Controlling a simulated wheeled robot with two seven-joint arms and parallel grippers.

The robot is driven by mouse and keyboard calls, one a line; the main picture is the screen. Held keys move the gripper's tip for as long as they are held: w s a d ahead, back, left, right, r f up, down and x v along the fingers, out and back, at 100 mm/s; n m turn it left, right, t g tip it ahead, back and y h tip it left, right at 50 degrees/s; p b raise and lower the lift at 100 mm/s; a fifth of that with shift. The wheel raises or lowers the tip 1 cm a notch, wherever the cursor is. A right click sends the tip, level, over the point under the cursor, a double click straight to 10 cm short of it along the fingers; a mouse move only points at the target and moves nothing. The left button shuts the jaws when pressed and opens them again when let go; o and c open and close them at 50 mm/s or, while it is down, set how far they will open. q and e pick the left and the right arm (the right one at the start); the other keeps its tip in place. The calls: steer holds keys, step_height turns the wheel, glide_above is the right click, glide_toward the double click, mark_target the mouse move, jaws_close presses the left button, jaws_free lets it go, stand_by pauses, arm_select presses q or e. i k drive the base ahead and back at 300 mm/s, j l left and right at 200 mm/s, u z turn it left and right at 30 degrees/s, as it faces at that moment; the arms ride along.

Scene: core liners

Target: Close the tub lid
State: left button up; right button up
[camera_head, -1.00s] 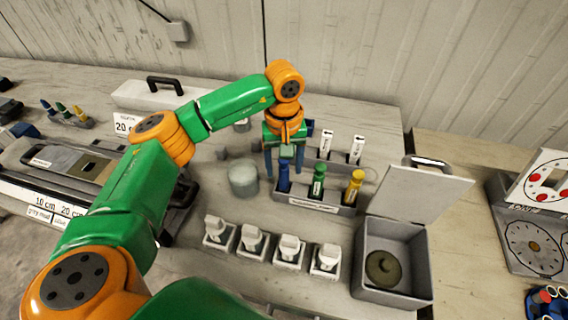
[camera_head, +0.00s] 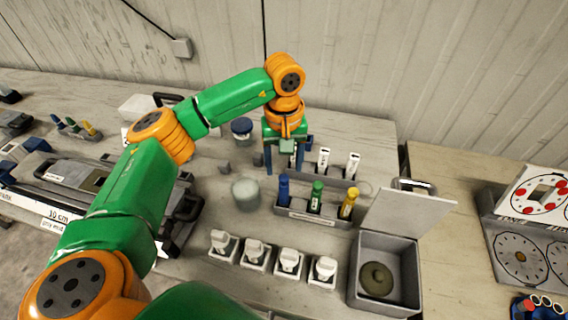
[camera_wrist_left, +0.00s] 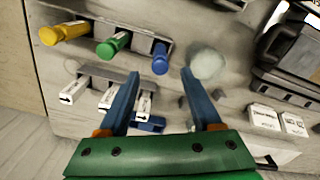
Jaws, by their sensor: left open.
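The grey tub (camera_head: 364,290) stands at the right of the bench in the head view, with its lid (camera_head: 408,212) raised open at the back. A dull olive round piece (camera_head: 376,279) lies inside the tub. My left gripper (camera_head: 284,170) is open and empty above the bench, left of the tub and behind the marker rack. In the left wrist view its two blue fingers (camera_wrist_left: 163,78) are spread with nothing between them. The tub is not in the wrist view. My right gripper is not in view.
A rack with blue, green and yellow markers (camera_head: 315,197) stands between gripper and tub. Several white-topped blocks (camera_head: 254,254) line the front. A round translucent container (camera_head: 246,194) stands left of the rack. A dial panel (camera_head: 522,252) stands far right.

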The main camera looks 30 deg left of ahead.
mark_target(393, 211)
steer(key=k, duration=1.5)
